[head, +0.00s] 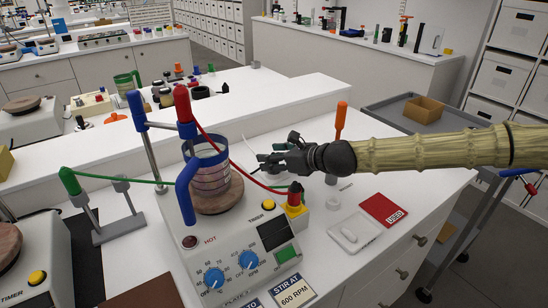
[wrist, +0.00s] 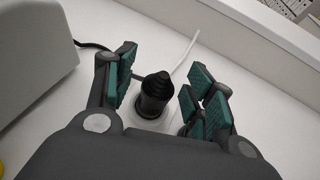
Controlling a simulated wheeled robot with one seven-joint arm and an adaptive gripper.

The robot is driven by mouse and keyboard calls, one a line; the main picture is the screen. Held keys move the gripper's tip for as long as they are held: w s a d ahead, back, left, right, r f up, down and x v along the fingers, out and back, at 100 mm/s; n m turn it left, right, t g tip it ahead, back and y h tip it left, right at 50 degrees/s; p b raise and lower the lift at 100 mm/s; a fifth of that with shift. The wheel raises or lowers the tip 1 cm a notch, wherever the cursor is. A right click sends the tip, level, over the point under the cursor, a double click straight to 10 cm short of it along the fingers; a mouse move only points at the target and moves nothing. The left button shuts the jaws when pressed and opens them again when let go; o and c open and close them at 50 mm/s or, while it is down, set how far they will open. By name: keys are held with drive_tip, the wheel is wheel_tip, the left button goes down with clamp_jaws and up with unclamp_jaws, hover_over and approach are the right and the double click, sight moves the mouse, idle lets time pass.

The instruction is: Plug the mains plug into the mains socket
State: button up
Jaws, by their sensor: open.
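A black ribbed, tapering piece that looks like the mains plug (wrist: 155,92) stands between my fingers in the wrist view. My gripper (wrist: 160,78) is open around it, with a gap visible on both sides. A pale piece (wrist: 150,122) shows at its foot; I cannot tell whether this is the mains socket. In the head view my gripper (head: 266,163) is low over the white bench behind the stirrer, and the plug cannot be made out there. A white cable (wrist: 184,54) and a dark cable (wrist: 92,45) lie beyond the fingers.
The stirrer hotplate (head: 225,235) with a beaker (head: 210,178) stands left of my gripper, with red and green leads around it. An orange-handled tool (head: 340,120) stands behind my arm. A red card (head: 384,209) and a white item (head: 354,232) lie at front right.

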drive_tip(key=v, duration=1.2)
idle(0.3)
